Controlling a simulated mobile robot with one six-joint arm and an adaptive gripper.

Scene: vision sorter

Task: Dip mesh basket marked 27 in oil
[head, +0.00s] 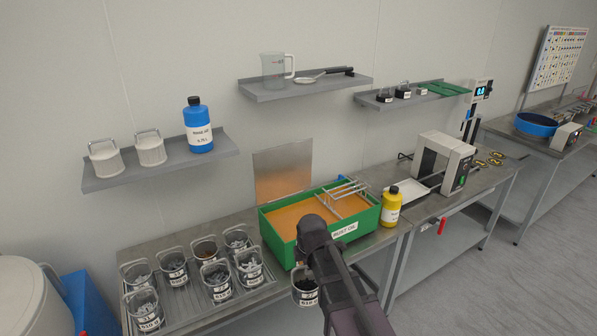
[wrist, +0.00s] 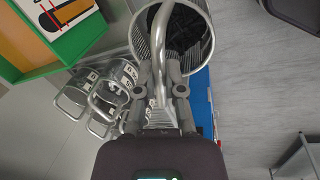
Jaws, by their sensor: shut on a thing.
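My gripper (wrist: 162,85) is shut on the handle of a mesh basket (wrist: 205,42) with dark parts inside, as the wrist view shows. In the head view this basket (head: 305,298) hangs below my gripper, in front of the bench; its small label appears to read 27. The green oil tank (head: 367,226), labelled RUST OIL, stands on the bench just behind my arm, with brown oil (head: 287,218) inside. The held basket is outside the tank, on its near side. The tank corner (wrist: 65,45) shows at upper left in the wrist view.
Several other labelled mesh baskets (head: 218,282) stand on a ribbed tray left of the tank. A metal rack (head: 345,192) lies across the tank's right part. A yellow bottle (head: 391,208) stands close to the tank's right end. Shelves hang above.

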